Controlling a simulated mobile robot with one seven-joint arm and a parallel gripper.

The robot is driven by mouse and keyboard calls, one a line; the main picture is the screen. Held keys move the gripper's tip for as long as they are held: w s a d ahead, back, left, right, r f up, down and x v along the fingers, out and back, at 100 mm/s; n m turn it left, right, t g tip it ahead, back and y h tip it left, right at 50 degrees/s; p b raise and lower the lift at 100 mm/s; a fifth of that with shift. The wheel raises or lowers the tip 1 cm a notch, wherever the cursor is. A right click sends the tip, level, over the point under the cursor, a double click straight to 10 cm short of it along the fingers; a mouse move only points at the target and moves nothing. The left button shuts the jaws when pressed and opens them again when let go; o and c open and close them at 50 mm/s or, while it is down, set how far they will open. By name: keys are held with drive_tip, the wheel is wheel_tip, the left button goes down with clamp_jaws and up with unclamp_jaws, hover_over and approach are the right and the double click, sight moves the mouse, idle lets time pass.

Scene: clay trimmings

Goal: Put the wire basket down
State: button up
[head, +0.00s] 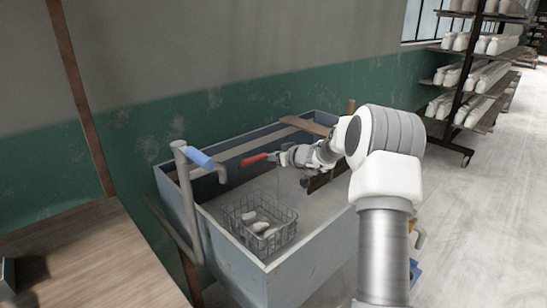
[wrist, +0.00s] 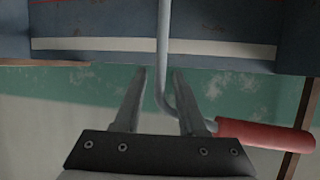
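The wire basket (head: 287,238) is in the near left part of a blue-grey trough and looks level, seemingly on the trough's floor. It holds a few whitish clay pieces (head: 262,227). A red grip (head: 255,159) is above it, and a thin rod seems to run down from there towards the basket. My gripper (head: 283,158) is at the red grip's right end. In the wrist view, the fingers (wrist: 160,85) stand apart, with the bent grey rod (wrist: 163,35) between them and gaps on both sides. The red grip (wrist: 265,137) is to their right.
The trough (head: 235,248) has raised walls and a board (head: 305,125) across its far end. A grey pipe with a blue handle (head: 200,158) rises at its left. A wooden table (head: 85,260) is at lower left. Shelves (head: 470,85) stand at right beside open floor.

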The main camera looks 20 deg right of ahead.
idle(0.3)
drive_tip(key=r+p+v, duration=0.1)
drive_tip(key=p+v, duration=0.1)
drive_tip(key=v, duration=1)
idle(0.4)
drive_tip(key=s+a+r+g+y, duration=0.1)
drive_tip(key=s+a+r+g, duration=0.2)
drive_tip(key=s+a, duration=0.6)
drive_tip(key=s+a+r+g+y, duration=0.15)
drive_tip(key=s+a+r, duration=0.25)
drive_tip(key=s+a, duration=0.55)
drive_tip(key=s+a+f+m+g+h, duration=0.1)
drive_tip(key=s+m+g+h, duration=0.35)
drive_tip(key=s, duration=1.45)
wheel_tip(320, 180, up, 17)
drive_tip(key=n+t+h+p, duration=0.1)
drive_tip(key=n+p, duration=0.1)
drive_tip(key=p, duration=1.5)
drive_tip(key=shift+a, duration=0.2)
